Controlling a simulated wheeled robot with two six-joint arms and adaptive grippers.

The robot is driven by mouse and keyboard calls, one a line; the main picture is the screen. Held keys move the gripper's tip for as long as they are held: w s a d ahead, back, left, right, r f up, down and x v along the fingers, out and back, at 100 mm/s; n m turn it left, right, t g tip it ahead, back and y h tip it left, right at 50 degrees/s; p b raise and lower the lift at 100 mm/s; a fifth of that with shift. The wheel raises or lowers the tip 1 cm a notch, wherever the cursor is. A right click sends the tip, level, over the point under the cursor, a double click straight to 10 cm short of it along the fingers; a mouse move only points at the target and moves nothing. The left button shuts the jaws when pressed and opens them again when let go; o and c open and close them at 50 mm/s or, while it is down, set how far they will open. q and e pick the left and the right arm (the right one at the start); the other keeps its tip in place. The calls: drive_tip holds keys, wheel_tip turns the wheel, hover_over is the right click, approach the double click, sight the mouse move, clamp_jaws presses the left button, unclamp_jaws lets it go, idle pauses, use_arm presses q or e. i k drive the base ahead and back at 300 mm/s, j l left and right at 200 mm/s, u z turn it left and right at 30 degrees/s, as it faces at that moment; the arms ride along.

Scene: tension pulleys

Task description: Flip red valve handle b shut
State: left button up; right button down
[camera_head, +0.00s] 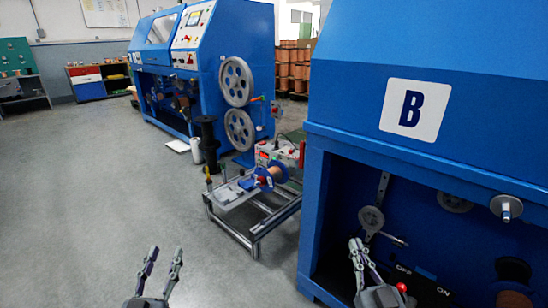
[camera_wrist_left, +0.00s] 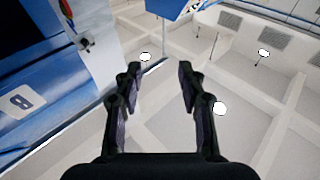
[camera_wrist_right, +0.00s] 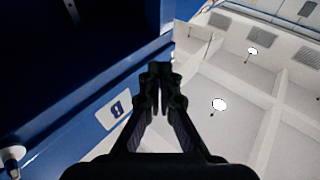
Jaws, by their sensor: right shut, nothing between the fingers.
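A red ball knob (camera_head: 401,287), which looks like the end of the valve handle, shows low in the open bay of machine B (camera_head: 315,190) in the head view. It is just right of my right gripper's base, near a dark plate with OFF and ON lettering (camera_head: 443,292). The rest of the handle is hidden or too small to make out. My right gripper (camera_head: 356,245) points up in front of the bay, shut and empty; its fingertips meet in the right wrist view (camera_wrist_right: 160,72). My left gripper (camera_head: 166,252) is open and empty above the floor, also in its wrist view (camera_wrist_left: 160,75).
Inside the bay are a grey pulley (camera_head: 371,219) and a dark spool with copper (camera_head: 513,285). A metal roller (camera_head: 506,208) sticks out at the right. A metal-framed cart (camera_head: 255,240) stands left of machine B. The grey floor (camera_head: 100,190) at left is clear.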

sight(303, 144)
drive_tip(key=i+j+u, duration=0.1)
drive_tip(key=i+j, duration=0.65)
drive_tip(key=j, duration=0.15)
